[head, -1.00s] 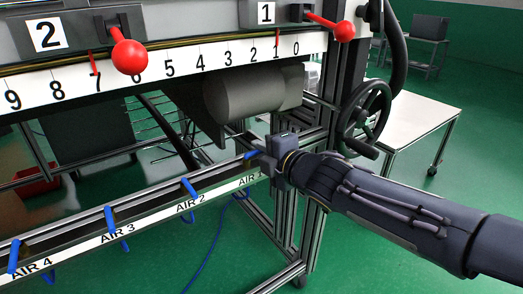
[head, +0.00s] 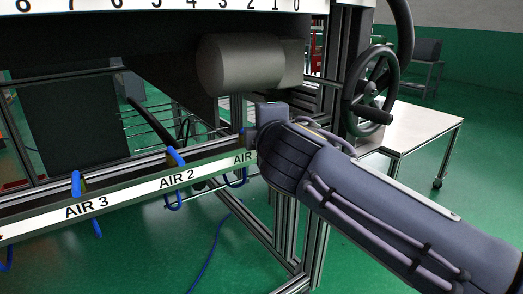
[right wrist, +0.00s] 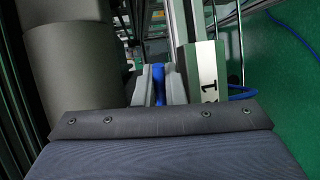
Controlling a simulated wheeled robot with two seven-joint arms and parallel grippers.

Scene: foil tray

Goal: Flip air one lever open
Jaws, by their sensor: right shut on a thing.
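The air one lever is blue; it shows in the right wrist view (right wrist: 159,86) between the two grey fingers of my right gripper (right wrist: 158,90). The gripper is shut on it. In the head view my right gripper (head: 250,138) is at the right end of the labelled rail (head: 130,197), by the partly covered AIR label (head: 243,157). The gripper and arm hide the lever there. My left gripper is not in view.
The blue AIR 2 lever (head: 175,157) and AIR 3 lever (head: 76,184) stand along the rail to the left. A grey cylinder (head: 240,65) hangs above the gripper. A black handwheel (head: 371,90) and a white table (head: 420,125) are to the right.

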